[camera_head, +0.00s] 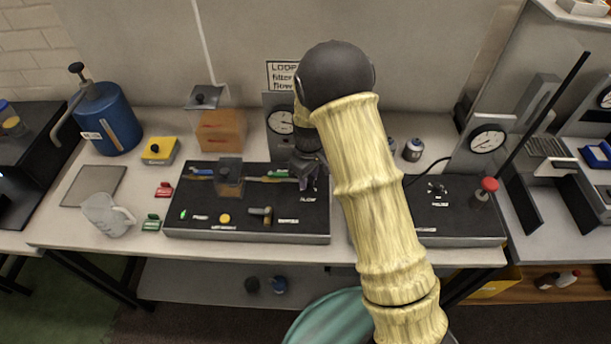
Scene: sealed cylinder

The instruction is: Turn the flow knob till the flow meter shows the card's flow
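A dark panel (205,225) with small coloured controls lies on the bench left of centre. A "FLOW" label (308,199) is at its right end. My gripper (308,180) is low over the panel just behind that label. The flow knob cannot be told apart from the dark gripper there. Whether the fingers are open, or touch the knob, is too small to see. A round white dial (281,122) stands behind the panel, partly behind my arm; its reading is not legible. A white card (282,75) on the wall reads "LOOP filter flow", its right side hidden by my arm.
A blue canister (108,118), a clear jug (105,214) and a yellow box (159,151) stand at left. An orange-brown block (221,130) is behind the panel. A second panel (450,222) with a red-topped post (485,192) and another dial (487,140) are at right.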

